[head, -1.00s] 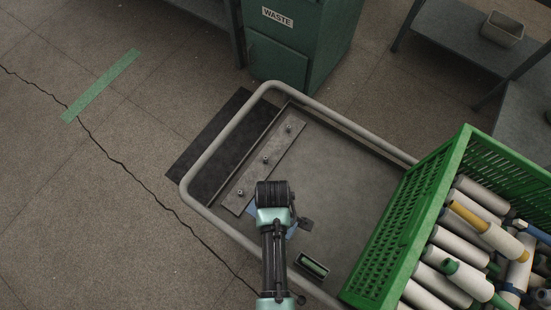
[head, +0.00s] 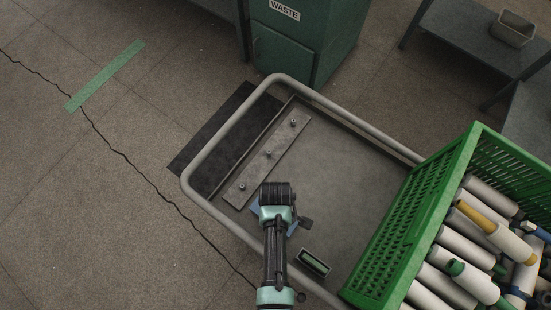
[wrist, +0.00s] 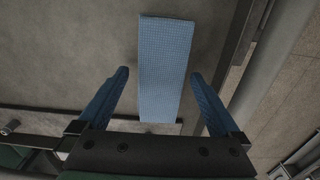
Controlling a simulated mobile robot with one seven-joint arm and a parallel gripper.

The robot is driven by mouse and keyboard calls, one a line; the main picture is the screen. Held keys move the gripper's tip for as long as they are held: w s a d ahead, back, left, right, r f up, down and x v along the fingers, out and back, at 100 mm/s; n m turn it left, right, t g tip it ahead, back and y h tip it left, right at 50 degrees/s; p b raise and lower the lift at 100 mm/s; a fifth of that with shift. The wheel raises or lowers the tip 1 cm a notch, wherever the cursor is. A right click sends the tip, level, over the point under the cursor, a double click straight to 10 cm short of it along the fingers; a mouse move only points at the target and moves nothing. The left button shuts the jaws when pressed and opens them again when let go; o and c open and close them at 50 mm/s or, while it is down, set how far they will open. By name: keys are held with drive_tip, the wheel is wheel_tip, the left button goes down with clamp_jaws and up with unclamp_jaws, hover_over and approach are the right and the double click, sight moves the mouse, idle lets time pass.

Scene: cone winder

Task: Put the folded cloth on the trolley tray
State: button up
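The folded blue cloth (wrist: 165,70) shows in the wrist view as a long flat strip over the grey trolley tray (wrist: 70,50); it looks to lie on the tray floor. My gripper (wrist: 160,74) is open, with one blue finger on each side of the cloth and a gap at both sides. In the head view the tray (head: 345,165) is seen from above, and my arm's end hides most of the cloth and the fingers. Small blue patches show beside my wrist there, but I cannot tell whether they are cloth or fingers.
A green crate (head: 405,232) of yarn cones stands at the tray's right. A metal strip with pegs (head: 268,155) lies along the left side, and a small dark box (head: 314,262) sits near the front. A tube rail (head: 222,130) rims the trolley. The tray's middle is clear.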

wheel_tip(320, 180, up, 12)
drive_tip(key=p, duration=0.3)
drive_tip(key=w+r+m+t, duration=0.2)
drive_tip(key=w+r+t, duration=0.4)
drive_tip(key=w+r, duration=0.75)
drive_tip(key=w+r+m+t, duration=0.3)
drive_tip(key=w+r+t, duration=0.3)
drive_tip(key=w+r, duration=0.7)
drive_tip(key=s+r+m+t, duration=0.25)
drive_tip(key=r+t, duration=0.25)
drive_tip(key=r, duration=1.3)
drive_tip(key=s+r+m+t, duration=0.1)
drive_tip(key=s+r+t, duration=0.35)
drive_tip(key=r, duration=1.35)
drive_tip(key=s+r+m+t, duration=0.2)
drive_tip(key=s+r+t, duration=0.4)
drive_tip(key=s+r, duration=0.4)
wheel_tip(320, 180, up, 4)
drive_tip(key=shift+f, duration=0.15)
